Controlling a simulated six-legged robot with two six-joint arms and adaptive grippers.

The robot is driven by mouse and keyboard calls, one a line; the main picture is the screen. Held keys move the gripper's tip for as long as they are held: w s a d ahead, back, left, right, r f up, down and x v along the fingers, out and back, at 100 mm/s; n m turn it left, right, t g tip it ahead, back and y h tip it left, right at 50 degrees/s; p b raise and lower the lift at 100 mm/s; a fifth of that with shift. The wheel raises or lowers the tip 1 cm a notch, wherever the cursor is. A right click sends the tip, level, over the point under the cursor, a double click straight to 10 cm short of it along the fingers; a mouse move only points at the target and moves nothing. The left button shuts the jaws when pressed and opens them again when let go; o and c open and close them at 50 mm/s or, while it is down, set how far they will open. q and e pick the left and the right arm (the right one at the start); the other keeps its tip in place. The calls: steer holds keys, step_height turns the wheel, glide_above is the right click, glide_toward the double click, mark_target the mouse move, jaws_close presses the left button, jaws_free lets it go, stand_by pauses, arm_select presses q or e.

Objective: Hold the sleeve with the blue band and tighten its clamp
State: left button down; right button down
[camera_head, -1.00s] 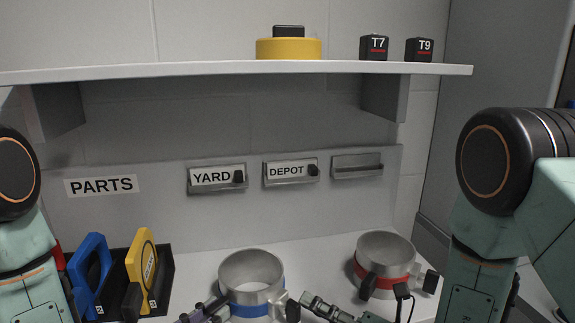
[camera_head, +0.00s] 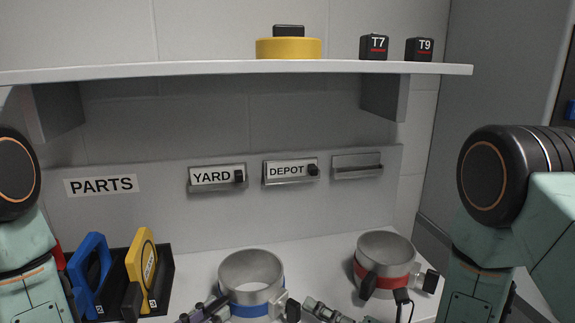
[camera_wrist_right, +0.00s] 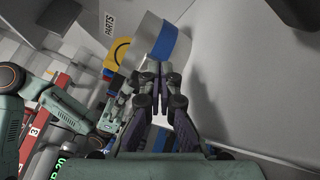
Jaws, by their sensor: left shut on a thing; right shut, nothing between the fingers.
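The sleeve with the blue band (camera_head: 252,270) is a short, open-topped grey metal tube standing upright on the white bench. Its blue band (camera_head: 250,310) circles the lower part, with a dark clamp knob (camera_head: 292,311) at its right. My left gripper (camera_head: 214,304) is shut on the sleeve's left side; the exact contact is hard to see. My right gripper (camera_head: 310,302) is shut and empty, just right of the knob. In the right wrist view, the sleeve (camera_wrist_right: 150,33) and blue band (camera_wrist_right: 177,47) lie just beyond my right gripper's closed fingertips (camera_wrist_right: 160,68).
A similar sleeve with a red band (camera_head: 385,250) stands to the right, with a dark cable near it. A black rack (camera_head: 165,280) with a blue and a yellow piece is at left. A shelf (camera_head: 230,68) overhangs the back, above the YARD and DEPOT holders (camera_head: 290,172).

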steer(key=shift+w+d, duration=0.1)
steer(key=shift+w, duration=0.05)
steer(key=shift+w+d, duration=0.15)
steer(key=shift+d, duration=0.05)
steer(key=v, duration=0.6)
stand_by(0.4)
steer(key=shift+w+a+r, duration=0.45)
steer(key=shift+a+r, duration=0.1)
steer(key=shift+a, duration=0.4)
steer(key=shift+w+a+r, duration=0.4)
steer(key=shift+a+r, duration=0.1)
steer(key=shift+a, duration=0.45)
steer(key=shift+w+a+r, duration=0.45)
steer(key=shift+a+r, duration=0.1)
steer(key=shift+a, duration=0.4)
steer(key=shift+s+a+f, duration=0.25)
steer(key=shift+s+f, duration=0.15)
steer(key=shift+f, duration=0.25)
